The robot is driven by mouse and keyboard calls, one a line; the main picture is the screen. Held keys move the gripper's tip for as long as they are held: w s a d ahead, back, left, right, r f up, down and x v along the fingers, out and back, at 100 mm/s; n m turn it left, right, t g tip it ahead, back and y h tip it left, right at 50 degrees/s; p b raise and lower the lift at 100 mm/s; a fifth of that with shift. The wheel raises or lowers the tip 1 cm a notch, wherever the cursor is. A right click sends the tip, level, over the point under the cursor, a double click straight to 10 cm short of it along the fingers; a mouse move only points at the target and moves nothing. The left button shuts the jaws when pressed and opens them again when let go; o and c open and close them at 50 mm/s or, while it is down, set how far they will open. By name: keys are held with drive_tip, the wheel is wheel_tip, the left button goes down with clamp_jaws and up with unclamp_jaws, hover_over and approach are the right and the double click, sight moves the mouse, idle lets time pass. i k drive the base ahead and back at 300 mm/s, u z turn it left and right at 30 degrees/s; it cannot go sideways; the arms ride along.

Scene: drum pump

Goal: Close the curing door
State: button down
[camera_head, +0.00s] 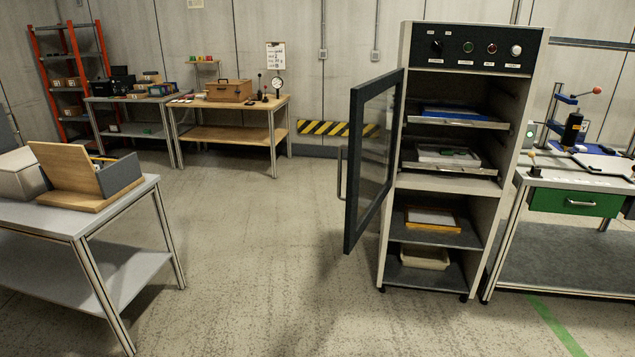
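The curing door (373,158) is a dark-framed glass panel hinged on the left side of the tall curing cabinet (447,184). It stands wide open, swung out to the left and toward me. A vertical bar handle (340,174) is on its outer left side, near the free edge. My gripper is not in view.
Open floor (255,250) lies left of the door. A grey table (60,220) with boxes stands at the left. A workbench (570,185) with a green drawer adjoins the cabinet's right. Two benches and an orange rack (68,80) stand at the back.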

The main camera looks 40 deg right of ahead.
sight(361, 94)
drive_tip(key=z, duration=0.15)
drive_tip(key=i, duration=0.95)
drive_tip(key=u, duration=0.05)
